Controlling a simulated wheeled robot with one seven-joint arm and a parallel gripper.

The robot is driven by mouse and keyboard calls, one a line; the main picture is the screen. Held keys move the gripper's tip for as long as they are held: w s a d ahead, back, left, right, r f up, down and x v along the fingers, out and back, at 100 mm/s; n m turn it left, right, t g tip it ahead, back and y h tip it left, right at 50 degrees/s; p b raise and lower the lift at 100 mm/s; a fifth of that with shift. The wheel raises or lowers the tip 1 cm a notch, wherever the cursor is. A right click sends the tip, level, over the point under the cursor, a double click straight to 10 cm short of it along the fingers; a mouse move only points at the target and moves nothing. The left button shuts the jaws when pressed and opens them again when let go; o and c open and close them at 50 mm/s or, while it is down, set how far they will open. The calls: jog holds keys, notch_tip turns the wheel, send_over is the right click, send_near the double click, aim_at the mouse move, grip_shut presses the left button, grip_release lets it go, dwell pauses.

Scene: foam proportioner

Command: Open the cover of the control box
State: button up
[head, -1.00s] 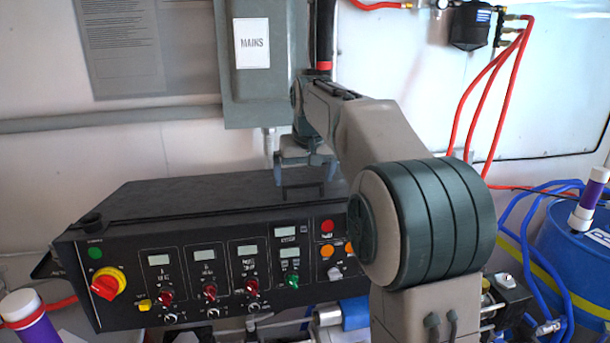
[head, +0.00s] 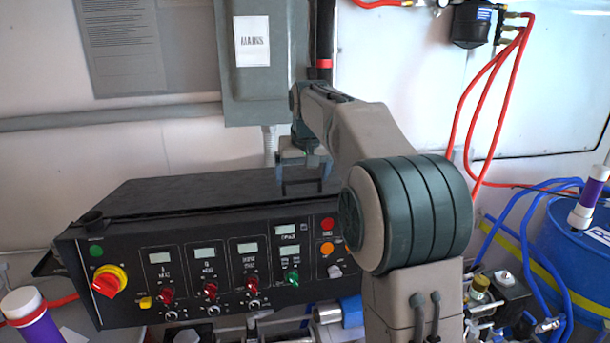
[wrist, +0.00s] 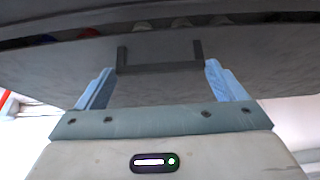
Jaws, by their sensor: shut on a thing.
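The control box (head: 215,262) is a long black box with a front panel of knobs and small displays. Its dark flat cover (head: 190,197) lies over the top and looks down; I cannot tell whether its edge is lifted at all. A dark U-shaped handle (wrist: 160,68) stands on the cover in the wrist view. My gripper (head: 303,184) reaches down over the cover's right part and is shut on the handle. Its blue fingers (wrist: 158,84) lie at either side of the handle. In the head view my arm hides the box's right end.
A grey cabinet (head: 262,100) hangs on the wall just behind my gripper. A red and yellow rotary switch (head: 109,281) is at the panel's left. A blue drum (head: 578,255) with hoses stands at the right. Pipes and fittings crowd below the box. The space above the cover's left is free.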

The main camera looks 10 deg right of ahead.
jog(key=shift+w+f, duration=0.35)
jog(key=shift+w, duration=1.9)
jog(key=shift+w+f, duration=0.4)
jog(key=shift+w, duration=1.85)
jog(key=shift+w+f, duration=0.35)
jog(key=shift+w, duration=2)
jog(key=o, duration=1.1)
